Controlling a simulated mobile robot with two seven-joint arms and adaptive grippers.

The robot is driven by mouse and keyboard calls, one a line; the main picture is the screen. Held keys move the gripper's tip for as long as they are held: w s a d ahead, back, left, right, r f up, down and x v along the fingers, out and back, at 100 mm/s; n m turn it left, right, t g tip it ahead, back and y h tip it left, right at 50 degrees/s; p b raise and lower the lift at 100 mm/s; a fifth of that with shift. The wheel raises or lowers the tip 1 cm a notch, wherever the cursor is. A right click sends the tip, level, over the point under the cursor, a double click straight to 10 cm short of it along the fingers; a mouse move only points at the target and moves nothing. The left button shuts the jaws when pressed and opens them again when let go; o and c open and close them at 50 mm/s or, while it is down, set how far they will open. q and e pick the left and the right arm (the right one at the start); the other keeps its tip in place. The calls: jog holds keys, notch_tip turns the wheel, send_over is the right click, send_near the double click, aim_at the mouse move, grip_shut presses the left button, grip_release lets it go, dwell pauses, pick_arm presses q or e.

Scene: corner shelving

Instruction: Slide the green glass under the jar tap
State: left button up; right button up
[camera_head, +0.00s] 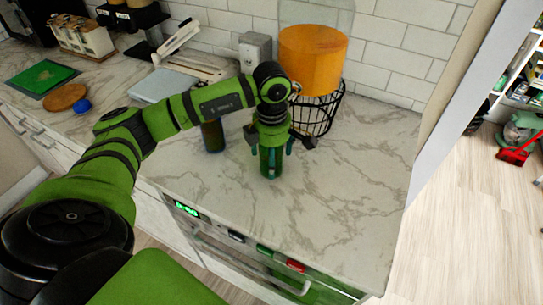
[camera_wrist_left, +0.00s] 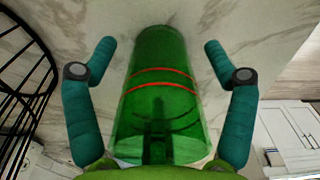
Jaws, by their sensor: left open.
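The green glass (camera_head: 270,166) stands on the marble counter in front of the jar. In the left wrist view the glass (camera_wrist_left: 160,110) fills the middle and has two red rings. My left gripper (camera_head: 273,150) is over the glass, with one teal finger on each side. The left wrist view shows gaps between both fingers and the glass, so the gripper is open. The jar (camera_head: 312,60) holds orange liquid and sits on a black wire stand (camera_head: 318,115). The jar tap is not clearly visible, partly behind my arm. My right gripper is not in view.
A dark glass (camera_head: 212,135) stands left of the gripper, partly behind my arm. A white scale-like device (camera_head: 163,86) and a wall outlet (camera_head: 255,50) are further back. The counter (camera_head: 350,200) is clear to the right and front, ending at its front edge.

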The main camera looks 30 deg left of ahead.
pick_arm(q)
notch_tip(320, 180, up, 12)
jog(key=shift+f, duration=0.15)
dwell(0.7)
